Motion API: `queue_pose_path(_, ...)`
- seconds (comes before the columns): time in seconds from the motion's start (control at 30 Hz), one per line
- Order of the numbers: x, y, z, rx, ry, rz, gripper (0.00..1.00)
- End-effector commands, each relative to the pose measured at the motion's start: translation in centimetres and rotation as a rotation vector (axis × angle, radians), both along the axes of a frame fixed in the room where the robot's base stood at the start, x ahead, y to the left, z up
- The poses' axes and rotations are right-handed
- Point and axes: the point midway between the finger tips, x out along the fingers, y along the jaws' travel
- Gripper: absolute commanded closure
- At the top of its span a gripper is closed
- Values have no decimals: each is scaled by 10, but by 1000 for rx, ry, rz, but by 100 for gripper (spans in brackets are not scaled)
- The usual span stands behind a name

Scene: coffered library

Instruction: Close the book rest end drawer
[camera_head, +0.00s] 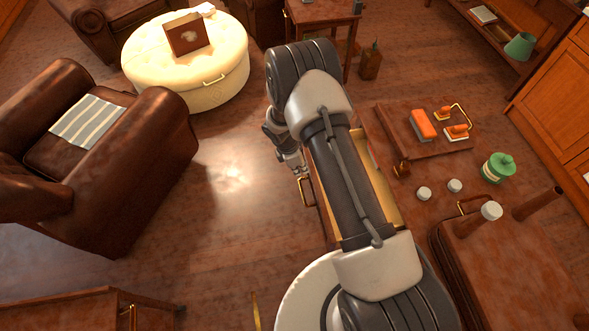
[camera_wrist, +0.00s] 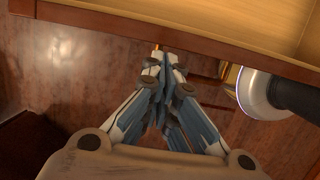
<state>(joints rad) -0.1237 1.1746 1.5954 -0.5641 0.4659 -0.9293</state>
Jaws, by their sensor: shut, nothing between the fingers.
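The book rest end drawer stands open, its pale wooden inside (camera_head: 388,205) showing on both sides of my arm in the head view. Its brass handle (camera_head: 306,191) is on the left-facing front. In the wrist view the drawer's front edge (camera_wrist: 220,48) crosses the top, with the pale inside (camera_wrist: 230,14) beyond it. My gripper (camera_head: 303,172) is just outside the drawer front, close to the handle. In the wrist view its fingertips (camera_wrist: 166,58) are together, empty, at the lower side of the front. I cannot tell whether they touch it. My arm hides much of the drawer.
A brown armchair (camera_head: 150,130) stands to the left and a cream round ottoman (camera_head: 195,75) behind. The floor (camera_head: 235,195) between armchair and drawer is clear.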

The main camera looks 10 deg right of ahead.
Motion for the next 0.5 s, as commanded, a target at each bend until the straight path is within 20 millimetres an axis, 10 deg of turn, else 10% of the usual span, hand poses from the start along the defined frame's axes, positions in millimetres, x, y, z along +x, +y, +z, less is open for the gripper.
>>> queue_pose_path(0.5,0,-14,0,0,1,-3,100)
